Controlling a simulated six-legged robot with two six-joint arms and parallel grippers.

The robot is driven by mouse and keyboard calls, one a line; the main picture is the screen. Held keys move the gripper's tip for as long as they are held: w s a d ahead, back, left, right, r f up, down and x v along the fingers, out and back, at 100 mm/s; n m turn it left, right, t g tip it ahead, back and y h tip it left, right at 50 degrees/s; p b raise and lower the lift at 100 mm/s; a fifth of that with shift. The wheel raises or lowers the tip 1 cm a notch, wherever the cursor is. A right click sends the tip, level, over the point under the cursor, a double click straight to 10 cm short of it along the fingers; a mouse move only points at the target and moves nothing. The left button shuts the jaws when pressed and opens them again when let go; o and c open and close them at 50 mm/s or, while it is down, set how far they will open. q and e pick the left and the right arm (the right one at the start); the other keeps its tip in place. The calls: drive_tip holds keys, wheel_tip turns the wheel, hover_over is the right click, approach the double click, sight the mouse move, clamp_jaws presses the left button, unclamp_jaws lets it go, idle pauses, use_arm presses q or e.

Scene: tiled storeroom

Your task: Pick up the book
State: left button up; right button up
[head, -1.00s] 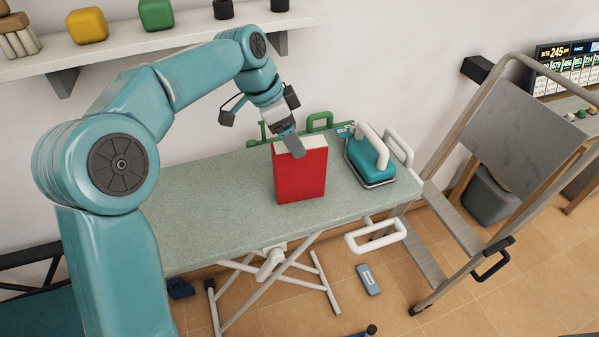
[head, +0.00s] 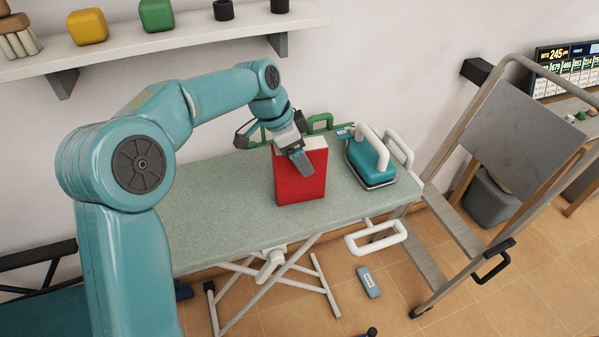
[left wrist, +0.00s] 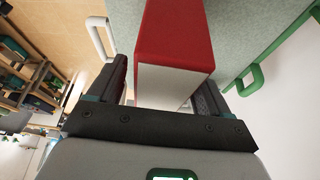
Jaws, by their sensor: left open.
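The red book (head: 301,184) stands upright on the green-grey ironing board (head: 215,218), its pale page edge facing up. My left gripper (head: 305,168) is at the top of the book, its visible finger in front of the red cover. In the left wrist view the open jaws (left wrist: 165,95) have one finger on each side of the book (left wrist: 175,40), with gaps beside it. I cannot tell how far down the fingers reach. My right gripper is not in view.
A teal iron (head: 371,162) stands on the board just right of the book. A green rail (head: 320,123) runs along the back. A wall shelf (head: 150,45) hangs above. A stepladder (head: 455,190) stands at right. The board's left half is clear.

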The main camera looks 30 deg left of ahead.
use_arm(q)
drive_tip(key=shift+f, duration=0.2)
clamp_jaws()
idle(0.3)
drive_tip(key=shift+r, duration=0.1)
